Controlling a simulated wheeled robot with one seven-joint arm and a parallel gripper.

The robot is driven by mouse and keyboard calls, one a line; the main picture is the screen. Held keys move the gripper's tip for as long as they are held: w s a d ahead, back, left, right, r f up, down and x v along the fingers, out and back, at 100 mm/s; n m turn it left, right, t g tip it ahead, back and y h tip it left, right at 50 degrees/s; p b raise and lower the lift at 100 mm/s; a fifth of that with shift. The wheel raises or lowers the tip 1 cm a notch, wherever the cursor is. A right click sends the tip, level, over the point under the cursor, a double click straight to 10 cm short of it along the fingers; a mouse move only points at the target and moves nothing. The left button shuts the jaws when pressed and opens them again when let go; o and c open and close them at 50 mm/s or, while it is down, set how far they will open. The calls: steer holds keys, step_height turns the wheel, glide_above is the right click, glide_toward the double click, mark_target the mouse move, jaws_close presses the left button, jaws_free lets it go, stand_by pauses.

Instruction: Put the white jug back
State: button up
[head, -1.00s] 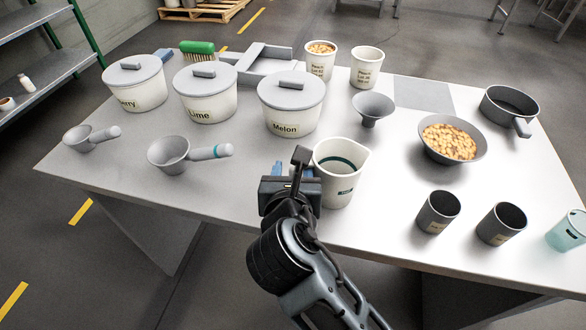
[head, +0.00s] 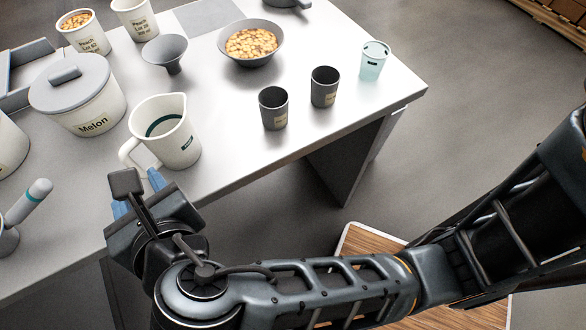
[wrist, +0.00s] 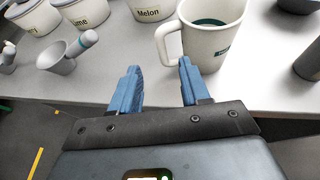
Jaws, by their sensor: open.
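The white jug (head: 172,132) stands upright near the front edge of the table, with a teal band inside and a small dark label. Its handle (head: 130,156) points left and toward me. In the wrist view the jug (wrist: 212,38) is ahead and to the right, and its handle is just beyond the fingertips, nearer the right finger. My gripper (head: 139,192) is open and empty at the table's front edge. Its two blue fingers (wrist: 159,70) are spread, and the handle is not clearly between them. I cannot tell whether a finger touches it.
The Melon tub (head: 82,100) stands left of the jug. A grey funnel (head: 165,52), a bowl of yellow pieces (head: 251,60), two dark cups (head: 273,112) and a teal cup (head: 373,62) stand behind and right. A grey scoop (head: 22,218) is at left. A wood-topped stand (head: 440,315) is below right.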

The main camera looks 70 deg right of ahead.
steer(key=s+d+f+m+y, duration=0.3)
steer(key=s+f+m+y, duration=0.45)
steer(key=s+m, duration=0.6)
steer(key=s+d+r+m+t+h, duration=0.1)
steer(key=s+d+r+m, duration=0.2)
steer(key=s+m, duration=0.4)
steer(key=s+d+r+m+t, duration=0.1)
steer(key=s+d+r+m, duration=0.3)
steer(key=m, duration=0.6)
steer(key=s+d, duration=0.1)
steer(key=s, duration=0.1)
steer(key=shift+s+r+t+h, duration=0.25)
steer(key=shift+s+t+h, duration=0.05)
steer(key=shift+s+h, duration=0.1)
